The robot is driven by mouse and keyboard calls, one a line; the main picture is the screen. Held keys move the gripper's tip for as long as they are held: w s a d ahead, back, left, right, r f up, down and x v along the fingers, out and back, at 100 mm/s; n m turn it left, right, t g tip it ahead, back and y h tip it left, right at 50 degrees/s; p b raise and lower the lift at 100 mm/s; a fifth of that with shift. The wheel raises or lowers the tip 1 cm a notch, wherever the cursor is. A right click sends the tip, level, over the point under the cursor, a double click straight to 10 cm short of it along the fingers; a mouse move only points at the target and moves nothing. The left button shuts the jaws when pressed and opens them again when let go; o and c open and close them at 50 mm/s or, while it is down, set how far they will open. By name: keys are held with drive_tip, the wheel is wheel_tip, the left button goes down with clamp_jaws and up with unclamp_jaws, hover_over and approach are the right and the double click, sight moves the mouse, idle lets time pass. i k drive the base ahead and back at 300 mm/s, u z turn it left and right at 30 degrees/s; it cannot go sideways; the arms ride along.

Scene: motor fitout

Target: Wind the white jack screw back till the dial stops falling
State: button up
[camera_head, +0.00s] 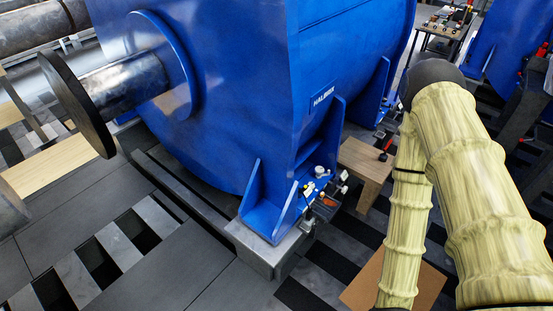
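A big blue motor (250,70) labelled HALBREK or similar stands on its foot (268,215), which rests on a grey metal base (265,250). At the foot's right corner is a cluster of small fittings. It includes a pale round piece (319,171) that may be the dial, small white-tipped parts (344,177) at the right, and an orange piece (329,202). They are too small to tell which is the white jack screw or to read a dial. My gripper is not in view; my arm in its yellow sleeve runs down out of the bottom right.
A wooden stool (364,168) stands right of the foot with a red-and-black tool (386,148) on it. A brown board (372,282) lies on the floor by my arm. A shaft with a dark disc (78,103) juts left. A cart (440,28) with parts stands behind.

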sight(319, 171)
drive_tip(key=u, duration=0.35)
drive_tip(key=i, duration=1.45)
drive_tip(key=z, duration=0.35)
